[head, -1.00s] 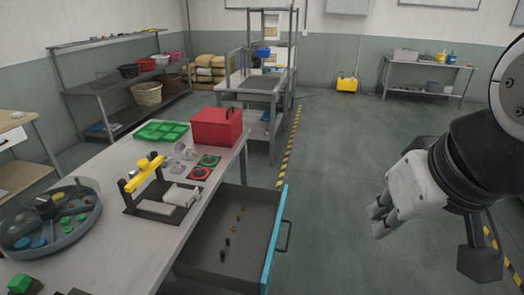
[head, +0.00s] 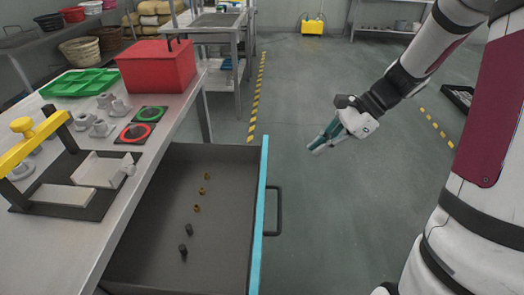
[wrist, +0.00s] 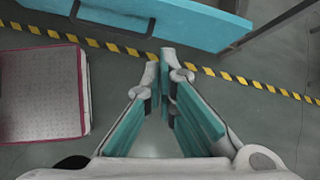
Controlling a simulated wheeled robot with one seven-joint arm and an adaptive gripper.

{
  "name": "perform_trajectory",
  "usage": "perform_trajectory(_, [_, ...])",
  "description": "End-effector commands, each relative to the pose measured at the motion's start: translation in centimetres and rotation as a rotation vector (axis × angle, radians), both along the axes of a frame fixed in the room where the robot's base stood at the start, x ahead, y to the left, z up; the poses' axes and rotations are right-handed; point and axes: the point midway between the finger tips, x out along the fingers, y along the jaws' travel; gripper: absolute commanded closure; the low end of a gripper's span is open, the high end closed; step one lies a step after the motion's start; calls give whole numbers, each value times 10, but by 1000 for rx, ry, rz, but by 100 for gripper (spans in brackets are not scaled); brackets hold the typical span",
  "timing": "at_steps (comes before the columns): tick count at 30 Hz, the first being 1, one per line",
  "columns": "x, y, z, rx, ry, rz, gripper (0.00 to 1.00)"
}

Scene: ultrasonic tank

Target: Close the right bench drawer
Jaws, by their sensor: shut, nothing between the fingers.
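The bench drawer (head: 172,262) is pulled out from under the bench, with a light-blue front (head: 259,215) and a dark bar handle (head: 278,211) on its outer face. Several small brass and dark parts lie on its floor. My gripper (head: 318,147) is to the right of the drawer front, apart from it, over open floor. In the wrist view my gripper (wrist: 167,55) is shut and empty, its fingertips close together. The blue drawer front (wrist: 180,22) and its handle (wrist: 112,18) show at the top of that view, beyond the fingertips.
The bench top (head: 170,120) holds a red box (head: 155,68), a green tray (head: 80,82), a yellow-handled fixture (head: 75,180) and small grey parts. A pink-edged pale panel (wrist: 42,92) is at left in the wrist view. Floor right of the drawer is clear.

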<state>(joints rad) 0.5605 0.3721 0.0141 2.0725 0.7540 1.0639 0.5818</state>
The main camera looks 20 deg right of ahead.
Motion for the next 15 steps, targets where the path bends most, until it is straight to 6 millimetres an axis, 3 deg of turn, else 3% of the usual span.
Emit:
perform_trajectory(1, [10, -9, -26, 41, 31, -58, 100])
perform_trajectory(4, [21, -19, -49, 98, 71, -140, 100])
perform_trajectory(9, [29, -26, -66, 140, 99, -202, 100])
perform_trajectory(15, [33, -11, -82, 144, 103, -202, 100])
